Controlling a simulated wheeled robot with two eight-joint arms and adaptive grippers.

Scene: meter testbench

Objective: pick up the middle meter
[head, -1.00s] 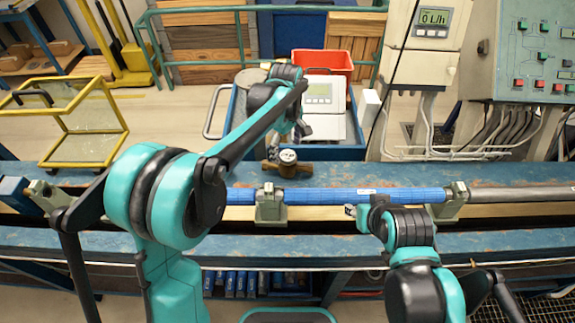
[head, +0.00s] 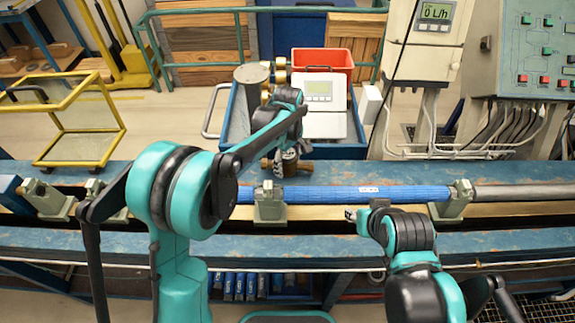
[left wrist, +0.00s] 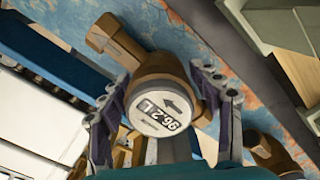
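A brass water meter (head: 287,165) stands on the blue bench top, left of the picture's middle, with its round top partly hidden by my left gripper (head: 293,143). The fingers of my left gripper (left wrist: 165,95) are apart, one on each side of the meter. A small gap shows at the left finger; contact at the right finger is unclear. My right gripper (head: 352,214) is near the front rail, away from the meter.
A blue pipe (head: 345,194) in clamps runs along the bench in front of the meter. Behind the bench stands a blue cart (head: 352,150) with a white device (head: 320,100), brass parts (head: 281,75) and a red bin (head: 325,62). A control panel (head: 530,60) is at the right.

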